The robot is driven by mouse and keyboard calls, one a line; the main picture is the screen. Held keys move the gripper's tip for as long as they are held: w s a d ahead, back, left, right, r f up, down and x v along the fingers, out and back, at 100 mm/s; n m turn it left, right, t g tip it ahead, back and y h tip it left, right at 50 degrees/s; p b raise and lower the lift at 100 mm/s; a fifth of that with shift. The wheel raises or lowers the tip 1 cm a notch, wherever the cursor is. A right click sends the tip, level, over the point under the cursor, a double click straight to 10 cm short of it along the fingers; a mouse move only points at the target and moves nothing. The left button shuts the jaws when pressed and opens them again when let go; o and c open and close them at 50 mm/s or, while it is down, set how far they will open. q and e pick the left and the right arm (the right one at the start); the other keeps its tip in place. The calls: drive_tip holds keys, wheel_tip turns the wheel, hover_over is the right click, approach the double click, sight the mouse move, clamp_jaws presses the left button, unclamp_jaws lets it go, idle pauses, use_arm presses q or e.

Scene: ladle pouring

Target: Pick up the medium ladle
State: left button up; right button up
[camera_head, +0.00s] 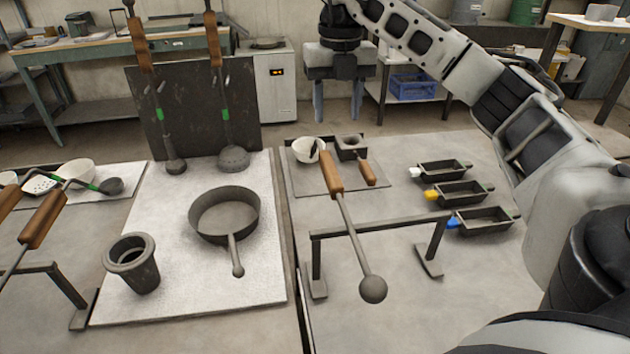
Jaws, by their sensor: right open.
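Several ladles show, and I cannot tell for sure which is the medium one. A small-bowled ladle (175,165) and a larger-bowled ladle (234,158), both with wooden handles and green bands, stand upright against the dark board. Another ladle (112,186) with a green band lies at the left. A wooden-handled tool with a round end (373,289) rests across a metal stand at the right. My right gripper (339,105) is open and empty, fingers pointing down, above and beyond the right table, apart from every ladle. My left gripper is not in view.
A pan (224,213) and a crucible (132,264) stand on the white mat (200,300). Several small molds (458,193) with coloured tabs sit at the right. A white bowl (307,149) is on a tray behind the metal stand (380,225).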

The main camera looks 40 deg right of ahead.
drive_tip(key=b, duration=0.2)
hover_over(333, 175)
drive_tip(key=f, duration=0.6)
drive_tip(key=shift+s+d, duration=0.2)
drive_tip(key=shift+d, duration=0.1)
wheel_tip(333, 175, down, 4)
drive_tip(key=shift+r+p, duration=0.25)
drive_tip(key=shift+p, duration=0.05)
drive_tip(key=shift+w+a+f+p, duration=0.15)
drive_tip(key=shift+f+p, duration=0.1)
drive_tip(key=shift+f, duration=1.25)
drive_tip(key=shift+a+f+p, duration=0.1)
drive_tip(key=shift+f+p, duration=0.15)
drive_tip(key=shift+f, duration=1.25)
clamp_jaws()
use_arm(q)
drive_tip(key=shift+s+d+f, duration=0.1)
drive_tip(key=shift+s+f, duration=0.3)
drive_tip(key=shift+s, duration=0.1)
use_arm(e)
drive_tip(key=shift+r, duration=0.15)
